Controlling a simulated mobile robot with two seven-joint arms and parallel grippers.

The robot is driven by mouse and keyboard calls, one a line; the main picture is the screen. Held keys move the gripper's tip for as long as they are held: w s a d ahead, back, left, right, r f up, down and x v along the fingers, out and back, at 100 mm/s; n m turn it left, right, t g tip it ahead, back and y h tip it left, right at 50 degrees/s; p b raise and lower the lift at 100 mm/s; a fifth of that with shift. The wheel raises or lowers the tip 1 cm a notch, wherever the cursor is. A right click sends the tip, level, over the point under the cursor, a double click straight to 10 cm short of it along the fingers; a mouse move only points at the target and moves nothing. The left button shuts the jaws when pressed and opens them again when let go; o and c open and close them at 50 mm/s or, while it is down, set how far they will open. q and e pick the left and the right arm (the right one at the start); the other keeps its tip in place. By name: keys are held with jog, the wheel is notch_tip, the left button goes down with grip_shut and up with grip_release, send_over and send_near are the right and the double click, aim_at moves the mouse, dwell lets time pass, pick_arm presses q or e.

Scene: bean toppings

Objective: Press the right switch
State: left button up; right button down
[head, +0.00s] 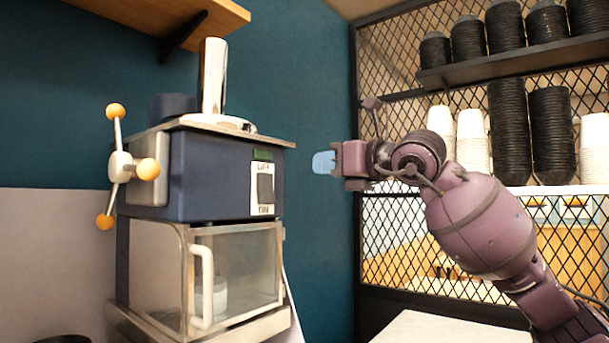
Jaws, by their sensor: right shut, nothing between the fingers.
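The switch (265,187) is a dark rocker on a white plate, on the right part of the blue machine's (208,175) front. The plate has lettering above and below the rocker; the upper word looks like "OFF". My right gripper (322,162) is to the right of the machine, a little higher than the switch and apart from it in the picture. Its pale blue fingertips point left and are shut with nothing between them. My left gripper is not in view.
The machine has a clear-fronted box with a white handle (202,287) below and a knob with orange balls (124,166) at left. A wooden shelf (160,18) hangs above. A black mesh partition (400,225) and shelves of stacked cups (506,130) stand behind my right arm.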

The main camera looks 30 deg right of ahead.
jog(key=shift+v, duration=0.8)
jog(key=shift+r, duration=0.1)
